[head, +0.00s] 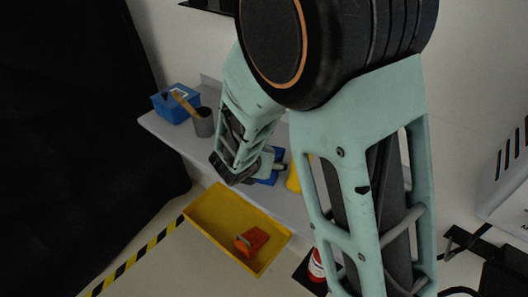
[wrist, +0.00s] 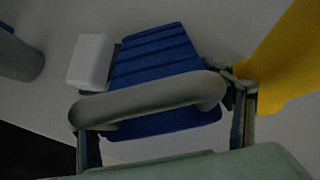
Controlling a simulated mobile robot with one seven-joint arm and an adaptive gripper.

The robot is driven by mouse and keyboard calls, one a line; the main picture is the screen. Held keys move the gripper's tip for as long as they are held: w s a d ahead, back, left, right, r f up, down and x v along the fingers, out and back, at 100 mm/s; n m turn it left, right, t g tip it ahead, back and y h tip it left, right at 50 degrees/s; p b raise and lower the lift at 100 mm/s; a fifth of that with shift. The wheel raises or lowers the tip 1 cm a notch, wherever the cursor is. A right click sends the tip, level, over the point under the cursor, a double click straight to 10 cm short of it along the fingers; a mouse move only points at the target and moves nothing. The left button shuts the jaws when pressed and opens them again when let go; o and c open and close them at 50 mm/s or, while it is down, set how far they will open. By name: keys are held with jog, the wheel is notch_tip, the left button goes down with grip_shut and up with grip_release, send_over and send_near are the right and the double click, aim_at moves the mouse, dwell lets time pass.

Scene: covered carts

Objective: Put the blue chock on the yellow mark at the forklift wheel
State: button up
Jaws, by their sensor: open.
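The blue chock (wrist: 160,55), with a ridged face, lies on the grey shelf. It also shows in part in the head view (head: 275,158). A thick grey curved bar (wrist: 150,100) crosses its near part; I cannot tell whether it is the chock's handle. My gripper (wrist: 163,118) is open at the chock, a finger at each end of the bar. I cannot tell whether the fingers touch it. In the head view my arm hides much of this spot. I cannot make out the yellow mark or the forklift wheel.
The shelf (head: 165,132) also holds a blue bin (head: 163,108), a grey cup (head: 203,124) and a yellow object (wrist: 285,55) right of the chock. A pale block (wrist: 91,61) is at its left. Below, a yellow tray (head: 208,218) holds an orange object (head: 252,240).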

jog(key=shift+w+d+f, duration=0.1)
jog(key=shift+w+f, duration=0.15)
jog(key=shift+c, duration=0.3)
jog(key=c, duration=1.7)
jog(key=shift+r, duration=0.2)
jog(key=shift+c, duration=0.3)
